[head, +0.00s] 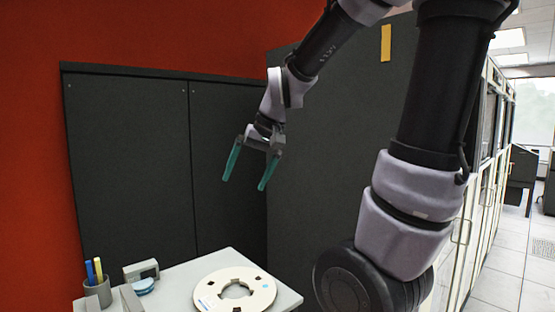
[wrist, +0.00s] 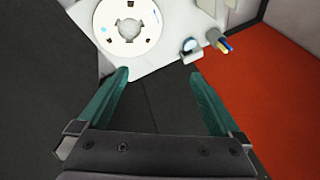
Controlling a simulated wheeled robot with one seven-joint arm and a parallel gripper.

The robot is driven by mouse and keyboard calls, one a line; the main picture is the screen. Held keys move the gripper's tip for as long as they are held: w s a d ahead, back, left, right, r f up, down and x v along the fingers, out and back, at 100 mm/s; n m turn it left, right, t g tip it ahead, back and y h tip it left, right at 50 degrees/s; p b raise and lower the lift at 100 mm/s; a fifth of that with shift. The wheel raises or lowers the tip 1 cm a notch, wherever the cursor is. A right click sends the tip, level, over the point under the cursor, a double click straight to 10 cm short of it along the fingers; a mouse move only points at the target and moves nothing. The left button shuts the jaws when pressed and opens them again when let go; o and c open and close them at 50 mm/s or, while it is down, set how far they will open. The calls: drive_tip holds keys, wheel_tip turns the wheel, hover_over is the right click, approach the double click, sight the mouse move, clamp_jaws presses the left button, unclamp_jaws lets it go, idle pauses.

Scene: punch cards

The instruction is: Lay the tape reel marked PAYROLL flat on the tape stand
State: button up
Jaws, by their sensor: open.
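A cream tape reel (head: 262,289) with a dark open hub lies flat on a pale tabletop (head: 175,278). Its label is too small to read, so I cannot tell whether it says PAYROLL. In the wrist view the reel (wrist: 150,32) shows at the upper left, beyond my fingertips. My gripper (head: 244,184) is open and empty, pointing down, well above the table and the reel. Its two teal fingers (wrist: 160,72) are spread apart in the wrist view. I cannot make out a separate tape stand.
A grey cup (head: 97,293) with blue and yellow pens stands at the table's left. A grey box-like item (head: 141,270) and a small light-blue round item (head: 144,287) are beside it. Dark cabinets (head: 130,160) rise behind the table. Open floor (head: 500,265) lies far right.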

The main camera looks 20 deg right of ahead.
drive_tip(key=s+d+r+m+t+h, duration=0.1)
drive_tip(key=s+d+r+m+t, duration=0.1)
drive_tip(key=s, duration=0.8)
wheel_tip(320, 180, up, 3)
drive_tip(key=shift+d+r+t, duration=0.15)
drive_tip(key=shift+d+t, duration=0.35)
drive_tip(key=shift+d, duration=0.45)
drive_tip(key=shift+w, duration=0.1)
